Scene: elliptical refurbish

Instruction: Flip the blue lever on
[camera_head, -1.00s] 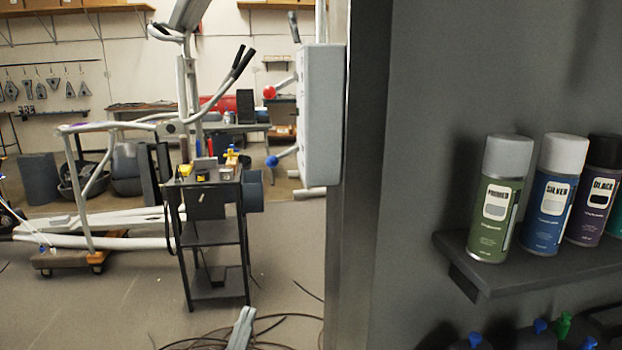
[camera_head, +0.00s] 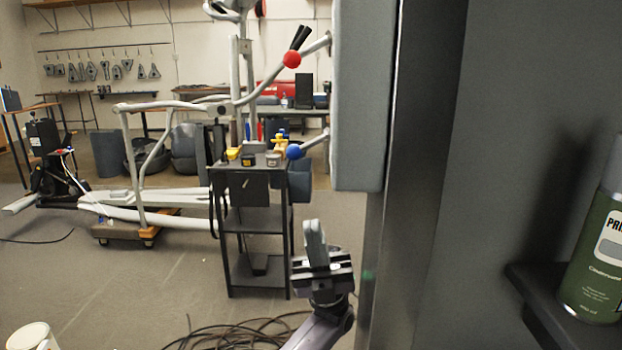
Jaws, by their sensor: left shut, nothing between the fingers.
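The blue lever (camera_head: 294,151) has a blue ball knob on a grey rod that sticks out to the left from the lower part of a grey wall box (camera_head: 360,95). A second lever with a red knob (camera_head: 291,59) sticks out from the same box higher up and points down to the left. My left gripper (camera_head: 315,236) is below the box and below the blue knob, apart from both, with its fingers pointing up. It is shut and empty. My right gripper is not in view.
A dark post (camera_head: 420,150) stands just right of the box. A shelf (camera_head: 535,300) with a green spray can (camera_head: 597,265) is at the right edge. A black tool cart (camera_head: 255,215) and an elliptical machine (camera_head: 150,180) stand behind. Cables (camera_head: 235,335) lie on the floor.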

